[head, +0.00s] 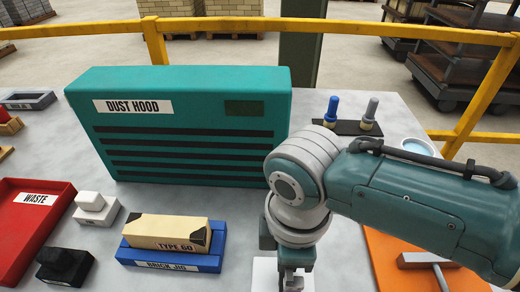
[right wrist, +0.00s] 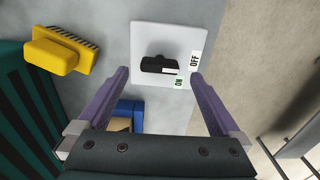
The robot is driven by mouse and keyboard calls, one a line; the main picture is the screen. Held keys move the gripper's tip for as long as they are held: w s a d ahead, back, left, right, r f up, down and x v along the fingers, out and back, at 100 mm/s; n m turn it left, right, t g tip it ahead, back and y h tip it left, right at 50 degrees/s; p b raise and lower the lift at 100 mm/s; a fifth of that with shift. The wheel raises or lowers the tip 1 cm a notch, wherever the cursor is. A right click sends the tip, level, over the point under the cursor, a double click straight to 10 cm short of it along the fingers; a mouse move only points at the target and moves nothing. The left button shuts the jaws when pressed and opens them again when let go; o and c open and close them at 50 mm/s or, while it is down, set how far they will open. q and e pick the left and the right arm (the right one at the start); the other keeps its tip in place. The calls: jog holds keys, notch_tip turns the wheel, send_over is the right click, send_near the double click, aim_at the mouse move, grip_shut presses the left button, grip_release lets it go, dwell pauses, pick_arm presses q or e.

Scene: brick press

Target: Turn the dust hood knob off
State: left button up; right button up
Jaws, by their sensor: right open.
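In the right wrist view a black knob (right wrist: 156,64) sits on a square white plate (right wrist: 146,33). A white mark on the knob's right end points between the OFF label (right wrist: 194,61) and the green ON label (right wrist: 179,82), closer to ON. My right gripper (right wrist: 160,75) is open, its purple fingers apart on either side of the knob, not visibly touching it. In the head view the teal dust hood (head: 190,80) stands behind; the plate (head: 265,272) shows at the bottom edge, and my right arm hides the knob. My left gripper is not in view.
A yellow brush (right wrist: 57,55) lies beside the plate in the right wrist view. A blue brick jig (head: 170,263) holding a brick (head: 165,231) is left of my arm. A red waste tray (head: 35,213) stands far left. An orange mat (head: 390,270) lies at right.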

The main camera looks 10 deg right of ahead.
notch_tip(320, 180, up, 7)
jog(key=p, duration=0.1)
dwell(0.5)
